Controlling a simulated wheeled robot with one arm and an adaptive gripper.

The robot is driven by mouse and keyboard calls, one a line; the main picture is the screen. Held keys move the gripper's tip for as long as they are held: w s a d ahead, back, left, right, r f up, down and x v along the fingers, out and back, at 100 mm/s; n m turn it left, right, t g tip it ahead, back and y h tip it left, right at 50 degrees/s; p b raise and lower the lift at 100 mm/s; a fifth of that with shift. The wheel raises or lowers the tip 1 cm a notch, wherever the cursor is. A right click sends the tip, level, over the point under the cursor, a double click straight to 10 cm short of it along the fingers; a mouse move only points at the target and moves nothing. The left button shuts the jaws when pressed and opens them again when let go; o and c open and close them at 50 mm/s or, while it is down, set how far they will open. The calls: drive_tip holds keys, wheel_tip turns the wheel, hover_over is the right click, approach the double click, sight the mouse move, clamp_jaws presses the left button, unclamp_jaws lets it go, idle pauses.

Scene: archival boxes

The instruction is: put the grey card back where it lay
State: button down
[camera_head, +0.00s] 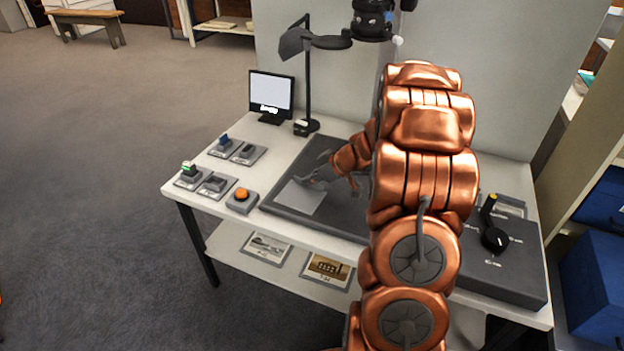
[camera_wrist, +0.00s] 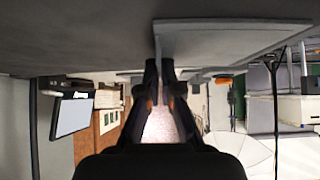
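The grey card (camera_head: 301,197) is a pale flat sheet over the dark mat (camera_head: 283,209) on the table. My gripper (camera_head: 310,180) is low at the card's far edge, coming in from the right. In the wrist view, which is upside down, the two fingertips of my gripper (camera_wrist: 161,68) close on the edge of the card (camera_wrist: 215,42). The card spreads to the right from the fingertips, very near the mat. I cannot tell whether its far part touches the mat. My arm hides the mat's right part.
Several small switch stands and an orange button (camera_head: 242,195) stand left of the mat. A monitor (camera_head: 271,93) and a lamp (camera_head: 308,80) stand behind. A dark panel with a yellow-tipped lever (camera_head: 490,208) is at the right. Picture cards (camera_head: 327,269) lie on the lower shelf.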

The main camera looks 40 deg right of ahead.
sight(293, 187)
drive_tip(key=shift+w+a+f+b, duration=0.1)
drive_tip(key=shift+a+f+b, duration=0.1)
drive_tip(key=shift+a+b, duration=1)
drive_tip(key=shift+a+r+b, duration=0.2)
drive_tip(key=shift+a+b, duration=0.15)
drive_tip(key=shift+b, duration=0.2)
drive_tip(key=c, duration=1.2)
unclamp_jaws()
drive_tip(key=shift+c, duration=0.2)
drive_tip(key=v, duration=1.2)
